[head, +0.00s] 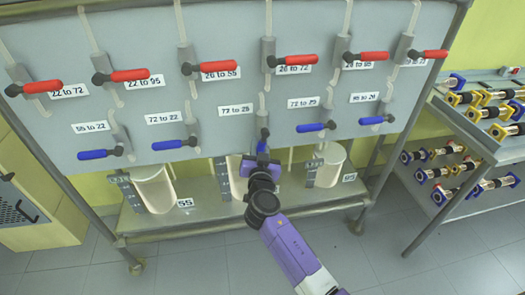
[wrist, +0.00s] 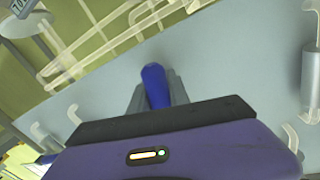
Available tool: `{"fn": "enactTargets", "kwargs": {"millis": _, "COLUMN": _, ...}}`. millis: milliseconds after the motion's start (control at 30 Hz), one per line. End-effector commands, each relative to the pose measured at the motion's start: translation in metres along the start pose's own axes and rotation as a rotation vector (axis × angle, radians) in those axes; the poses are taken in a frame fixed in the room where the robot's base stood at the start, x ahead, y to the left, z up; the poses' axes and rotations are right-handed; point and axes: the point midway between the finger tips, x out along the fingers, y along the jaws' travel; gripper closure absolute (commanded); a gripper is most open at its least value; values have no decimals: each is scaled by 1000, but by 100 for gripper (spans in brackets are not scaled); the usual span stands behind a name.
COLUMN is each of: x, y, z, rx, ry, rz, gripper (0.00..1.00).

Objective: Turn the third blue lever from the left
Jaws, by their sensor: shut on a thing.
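Blue levers sit in a row low on the grey panel (head: 150,60). The first (head: 97,154), second (head: 168,145), fourth (head: 312,127) and fifth (head: 372,120) from the left point left. In the wrist view this lever (wrist: 155,84) lies between the two grey fingers of my gripper (wrist: 157,92). The fingers are shut on it. Its handle seems to point down or out toward me, unlike its neighbours.
Red levers (head: 292,61) run in a row above. White containers (head: 155,188) stand on the shelf below the panel. A metal rack (head: 455,125) with glass columns stands at the right. The floor (head: 400,270) in front is clear.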

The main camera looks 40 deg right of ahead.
Motion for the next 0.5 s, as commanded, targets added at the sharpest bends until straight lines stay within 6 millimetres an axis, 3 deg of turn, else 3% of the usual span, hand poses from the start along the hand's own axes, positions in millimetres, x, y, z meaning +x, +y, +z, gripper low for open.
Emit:
{"fn": "enactTargets", "kwargs": {"millis": 133, "x": -2, "y": -10, "z": 8, "rx": 131, "ry": -19, "rz": -3, "gripper": 100}}
{"fn": "enactTargets", "kwargs": {"millis": 500, "x": -6, "y": -34, "z": 1, "rx": 480, "ry": -76, "rz": 0, "gripper": 100}}
